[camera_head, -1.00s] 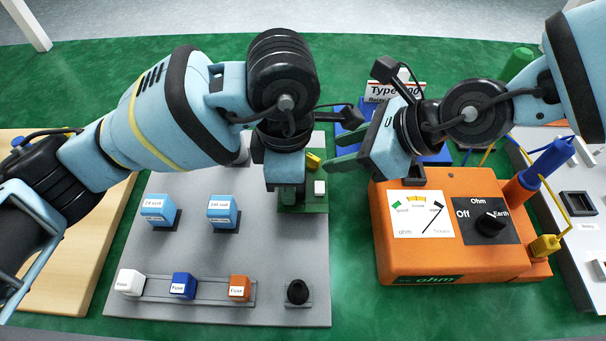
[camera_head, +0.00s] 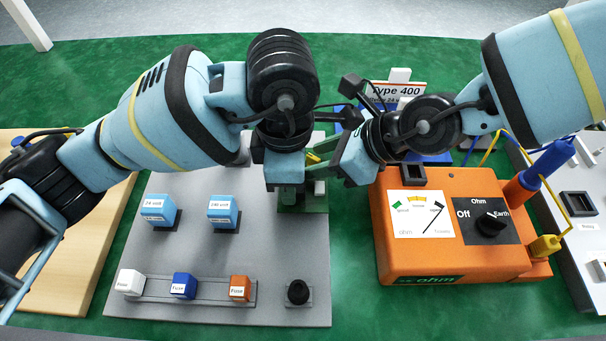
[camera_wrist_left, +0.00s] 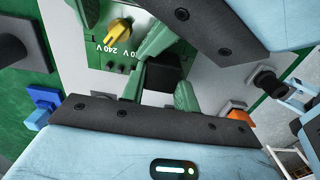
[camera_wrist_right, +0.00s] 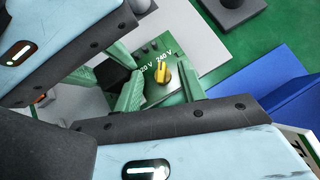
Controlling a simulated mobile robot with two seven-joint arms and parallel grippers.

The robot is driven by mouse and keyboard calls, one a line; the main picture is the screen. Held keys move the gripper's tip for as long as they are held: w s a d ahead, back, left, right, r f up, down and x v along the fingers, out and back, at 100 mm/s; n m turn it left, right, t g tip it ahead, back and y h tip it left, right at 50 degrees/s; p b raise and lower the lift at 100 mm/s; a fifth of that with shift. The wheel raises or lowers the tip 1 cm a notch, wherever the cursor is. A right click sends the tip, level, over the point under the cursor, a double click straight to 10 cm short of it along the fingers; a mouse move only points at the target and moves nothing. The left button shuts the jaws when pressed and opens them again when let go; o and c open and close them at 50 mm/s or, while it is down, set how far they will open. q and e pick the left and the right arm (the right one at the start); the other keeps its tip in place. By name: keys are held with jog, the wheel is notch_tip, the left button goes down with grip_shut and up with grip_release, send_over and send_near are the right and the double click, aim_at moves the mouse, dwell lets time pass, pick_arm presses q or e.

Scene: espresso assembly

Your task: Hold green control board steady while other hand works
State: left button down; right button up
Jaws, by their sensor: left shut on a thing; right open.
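The green control board (camera_head: 316,197) sits at the right side of the grey panel, partly hidden by my grippers. Its yellow knob (camera_wrist_right: 162,72) and "240 V" lettering show in the right wrist view; the knob also shows in the left wrist view (camera_wrist_left: 116,30). My left gripper (camera_head: 287,192) is over the board, shut on it, with a black block (camera_wrist_left: 163,76) between the green fingers in the left wrist view. The exact contact is hard to see. My right gripper (camera_head: 325,168) is open, close beside the left one and over the board's knob side.
An orange ohm meter (camera_head: 405,262) stands right of the grey panel (camera_head: 260,258). Two light-blue blocks and a row of fuses (camera_head: 183,286) are on the panel. A blue stand with a "Type 400" sign (camera_head: 395,91) is behind. Green mat shows between panel and meter.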

jog(key=shift+w+d+n+g+y, duration=0.2)
jog(key=shift+n+g, duration=0.55)
jog(key=shift+n, duration=0.25)
jog(key=shift+w+d+n+g+y, duration=0.1)
jog(key=shift+w+n+g, duration=0.1)
jog(key=shift+n+g, duration=0.7)
jog(key=v, duration=1)
jog(key=w+r+m+t+y, duration=0.45)
jog(key=w+r+m, duration=0.2)
jog(key=w, duration=0.35)
jog(key=w+d+r+m+t, duration=0.3)
jog(key=w+d+m+t, duration=0.1)
jog(key=d, duration=0.2)
jog(key=w+d+r+m+t, duration=0.3)
jog(key=w+d+m+t, duration=0.1)
jog(key=d, duration=0.3)
jog(key=shift+w+m+h, duration=0.45)
jog(key=shift+w+m, duration=0.3)
jog(key=shift+w, duration=0.05)
pick_arm(q)
jog(key=c, duration=1)
grip_release()
pick_arm(e)
jog(key=shift+a, duration=0.1)
pick_arm(q)
jog(key=shift+o, duration=0.2)
